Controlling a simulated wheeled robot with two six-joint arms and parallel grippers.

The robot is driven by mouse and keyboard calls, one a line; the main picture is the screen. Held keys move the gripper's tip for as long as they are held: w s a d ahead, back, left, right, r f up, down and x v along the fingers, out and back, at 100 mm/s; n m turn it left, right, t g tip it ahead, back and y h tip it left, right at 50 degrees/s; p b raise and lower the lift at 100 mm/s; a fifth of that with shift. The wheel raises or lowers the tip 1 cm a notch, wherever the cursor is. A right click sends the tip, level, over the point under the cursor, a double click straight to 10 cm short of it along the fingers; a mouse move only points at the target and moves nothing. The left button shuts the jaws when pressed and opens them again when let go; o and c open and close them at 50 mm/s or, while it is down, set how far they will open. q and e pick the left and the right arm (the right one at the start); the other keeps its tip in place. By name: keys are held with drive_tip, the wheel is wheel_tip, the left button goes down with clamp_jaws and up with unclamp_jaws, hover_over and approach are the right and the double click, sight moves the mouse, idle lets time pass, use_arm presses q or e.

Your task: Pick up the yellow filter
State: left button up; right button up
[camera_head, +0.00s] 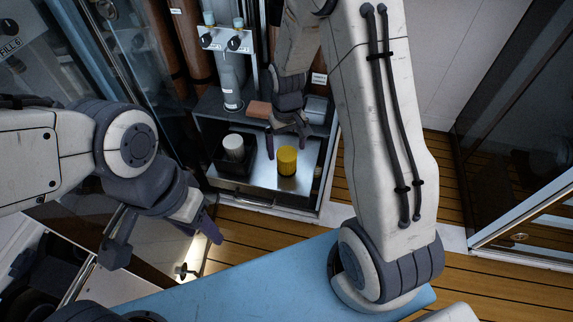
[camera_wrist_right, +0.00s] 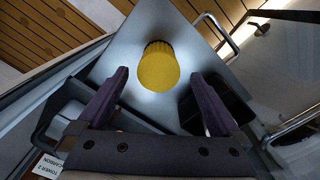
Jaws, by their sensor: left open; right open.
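The yellow filter (camera_head: 287,160) is a short ribbed cylinder standing upright on a metal shelf (camera_head: 262,186) in the cabinet. My right gripper (camera_head: 288,143) is open and empty, close above and behind the filter. In the right wrist view the yellow filter (camera_wrist_right: 159,67) lies ahead of the open fingers (camera_wrist_right: 160,95), roughly centred between them and apart from both. My left gripper (camera_head: 170,240) is open and empty, well to the left and in front of the cabinet.
A white filter (camera_head: 233,147) stands in a dark holder (camera_head: 222,168) left of the yellow one. A reddish block (camera_head: 259,109) lies behind. A handle (camera_head: 254,203) runs along the shelf's front. A blue surface (camera_head: 270,277) lies in front, with wooden floor (camera_head: 510,280) at right.

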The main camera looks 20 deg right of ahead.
sight(287, 163)
wheel_tip(287, 163, down, 8)
drive_tip(key=shift+d+r+b, duration=0.1)
drive_tip(key=shift+b, duration=0.7)
drive_tip(key=c, duration=1.4)
drive_tip(key=shift+o, duration=0.2)
drive_tip(key=shift+r, duration=0.15)
